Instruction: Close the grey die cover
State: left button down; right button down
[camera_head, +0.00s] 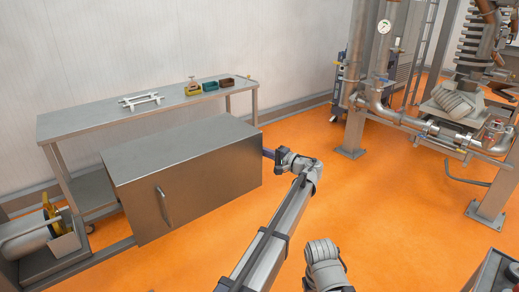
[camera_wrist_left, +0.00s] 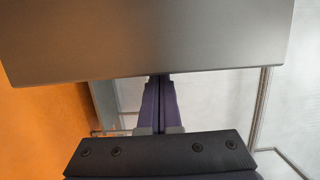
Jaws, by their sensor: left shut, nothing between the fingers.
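The grey die cover (camera_head: 190,188) is a large box-like metal cover with a flat top and a bar handle (camera_head: 163,203) on its front face. It stands at the left in the head view. My left gripper (camera_head: 267,153) is at the cover's right end, its purple fingers partly hidden behind the edge. In the left wrist view, the grey cover panel (camera_wrist_left: 150,40) fills the upper part. The shut, empty fingers (camera_wrist_left: 159,80) reach its lower edge; I cannot tell whether they touch it. My right gripper is out of view.
A motor (camera_head: 30,240) stands lower left. Pipes and a steel column (camera_head: 355,90) stand at right. The orange floor (camera_head: 400,200) between is clear.

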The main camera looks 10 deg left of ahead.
aim_at(186, 181)
pick_arm(q)
jog(key=shift+d, duration=0.1)
